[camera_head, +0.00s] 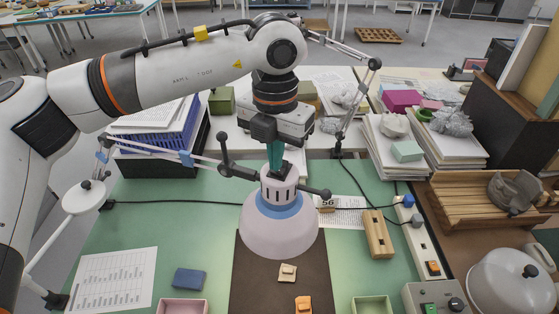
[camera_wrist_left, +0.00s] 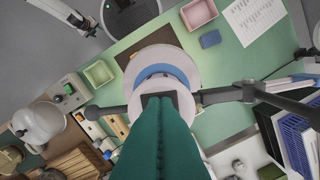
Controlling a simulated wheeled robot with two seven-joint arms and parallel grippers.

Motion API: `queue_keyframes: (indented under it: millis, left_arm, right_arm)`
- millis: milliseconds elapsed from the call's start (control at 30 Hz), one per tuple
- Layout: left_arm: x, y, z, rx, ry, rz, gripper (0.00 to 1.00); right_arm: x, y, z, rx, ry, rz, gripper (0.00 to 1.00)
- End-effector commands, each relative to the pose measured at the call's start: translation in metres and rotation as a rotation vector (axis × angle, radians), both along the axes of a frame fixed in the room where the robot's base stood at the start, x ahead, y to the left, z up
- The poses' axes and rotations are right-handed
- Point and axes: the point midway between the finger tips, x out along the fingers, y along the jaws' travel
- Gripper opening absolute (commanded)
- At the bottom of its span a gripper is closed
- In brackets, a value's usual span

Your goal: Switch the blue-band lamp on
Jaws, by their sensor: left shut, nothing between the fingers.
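The blue-band lamp's pale shade (camera_head: 279,232) hangs over the dark mat, with a blue ring (camera_head: 279,206) around its upper part. A black switch piece (camera_head: 286,169) is on its top. My left gripper (camera_head: 277,168) points straight down at that top, its teal fingers shut and empty. In the wrist view the fingertips (camera_wrist_left: 158,97) overlap the dark square top of the lamp, with the blue band (camera_wrist_left: 163,73) beyond. I cannot tell whether they touch or press it. The underside of the shade is hidden, and no glow shows on the mat. My right gripper is not in view.
Dark jointed lamp arms (camera_head: 240,172) run beside the lamp head. A white lamp (camera_head: 83,198) stands at left.

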Motion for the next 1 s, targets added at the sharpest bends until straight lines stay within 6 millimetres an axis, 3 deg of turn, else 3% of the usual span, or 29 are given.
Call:
queue_keyframes:
  millis: [700,1000]
  left_arm:
    - [0.0,0.0,0.06,0.0,0.0,0.0,0.0]
    - [0.0,0.0,0.061,0.0,0.0,0.0,0.0]
  right_arm:
    - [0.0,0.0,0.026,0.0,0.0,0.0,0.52]
    - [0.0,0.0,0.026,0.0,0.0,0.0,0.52]
